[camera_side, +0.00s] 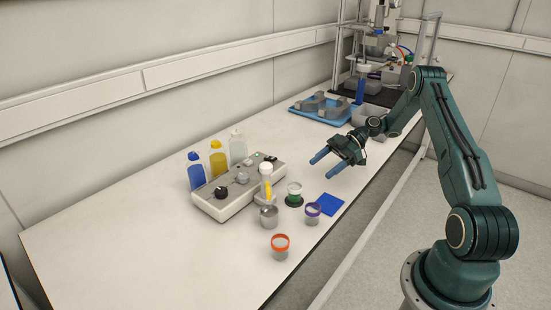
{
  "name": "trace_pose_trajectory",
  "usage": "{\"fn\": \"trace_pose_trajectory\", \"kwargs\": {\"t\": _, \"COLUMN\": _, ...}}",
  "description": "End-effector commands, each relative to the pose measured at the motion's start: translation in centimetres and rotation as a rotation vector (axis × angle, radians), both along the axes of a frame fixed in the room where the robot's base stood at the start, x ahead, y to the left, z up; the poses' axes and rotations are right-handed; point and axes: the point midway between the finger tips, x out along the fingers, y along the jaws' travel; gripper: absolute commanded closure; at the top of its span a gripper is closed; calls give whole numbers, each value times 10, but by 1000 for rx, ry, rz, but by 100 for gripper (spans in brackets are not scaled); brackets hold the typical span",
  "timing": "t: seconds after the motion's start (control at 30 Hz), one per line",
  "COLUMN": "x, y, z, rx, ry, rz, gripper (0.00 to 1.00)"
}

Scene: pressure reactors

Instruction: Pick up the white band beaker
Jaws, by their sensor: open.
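A small beaker with a pale, whitish band near its top and dark green at its bottom (294,191) stands upright on the bench, right of the grey device; it looks like the white band beaker. My gripper (325,165) is open and empty, with two blue fingers. It is above the bench, up and to the right of this beaker in the picture, and clearly apart from it.
Close by stand a purple-banded beaker (312,216), an orange-banded beaker (280,248), a grey cup (269,217) and a blue square pad (331,204). A grey device (225,202) with several bottles behind it is left. The bench's left front is clear.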

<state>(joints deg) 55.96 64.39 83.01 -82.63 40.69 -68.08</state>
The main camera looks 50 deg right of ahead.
Motion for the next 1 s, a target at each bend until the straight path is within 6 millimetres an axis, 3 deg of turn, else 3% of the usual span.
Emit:
{"fn": "trace_pose_trajectory", "kwargs": {"t": 0.27, "x": 5, "y": 12, "z": -5, "rx": 2, "ry": 2, "rz": 1, "gripper": 35}}
{"fn": "trace_pose_trajectory", "kwargs": {"t": 0.7, "x": 26, "y": 62, "z": -32, "rx": 0, "ry": 3, "rz": 2, "gripper": 35}}
{"fn": "trace_pose_trajectory", "kwargs": {"t": 1.0, "x": 30, "y": 72, "z": -38, "rx": -1, "ry": 3, "rz": 0, "gripper": 35}}
